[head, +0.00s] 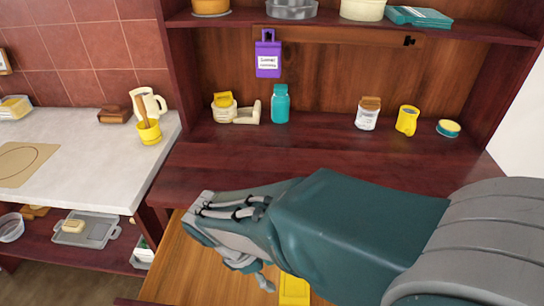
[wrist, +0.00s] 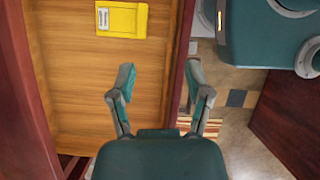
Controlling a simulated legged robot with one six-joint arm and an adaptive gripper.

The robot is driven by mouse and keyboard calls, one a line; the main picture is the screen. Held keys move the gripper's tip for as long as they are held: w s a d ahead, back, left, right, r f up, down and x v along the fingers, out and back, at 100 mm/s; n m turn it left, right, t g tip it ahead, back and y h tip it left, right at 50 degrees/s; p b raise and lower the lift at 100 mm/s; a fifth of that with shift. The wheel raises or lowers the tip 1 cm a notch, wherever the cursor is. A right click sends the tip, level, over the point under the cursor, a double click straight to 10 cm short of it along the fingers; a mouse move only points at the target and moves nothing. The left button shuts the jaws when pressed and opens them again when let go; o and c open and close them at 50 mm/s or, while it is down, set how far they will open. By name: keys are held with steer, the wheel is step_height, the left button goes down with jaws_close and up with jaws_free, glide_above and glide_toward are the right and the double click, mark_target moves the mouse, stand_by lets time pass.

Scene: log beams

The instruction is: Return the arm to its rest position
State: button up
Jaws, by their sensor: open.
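My arm (head: 345,235) reaches in from the right in the head view, bent in front of the dark wooden cabinet. In the wrist view my gripper (wrist: 160,75) is open and empty, its two fingers spread apart. It is over an open wooden drawer (wrist: 75,75), near the drawer's dark side edge. The drawer floor also shows below the arm in the head view (head: 175,265). A yellow packet with a pale label (wrist: 122,18) lies in the drawer, apart from the fingers. The arm hides much of the drawer in the head view.
The cabinet top (head: 200,155) holds a teal bottle (head: 280,104), a white jar (head: 367,115), a yellow mug (head: 407,121) and a small tin (head: 448,128). A purple packet (head: 268,55) hangs behind. A pale counter (head: 85,160) stands left.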

steer(key=s+d+r+m+t+y, duration=0.1)
steer(key=d+r+m+t+y, duration=0.1)
steer(key=d+r+m, duration=0.4)
steer(key=s+d+r+m+t+y, duration=0.1)
steer(key=d+r+m+t+y, duration=0.2)
steer(key=d+r+m, duration=0.3)
steer(key=d+m, duration=0.4)
steer(key=m, duration=0.2)
steer(key=shift+m+t, duration=0.3)
steer(key=shift+m, duration=0.1)
steer(key=shift+w+d, duration=0.1)
steer(key=shift+c, duration=0.5)
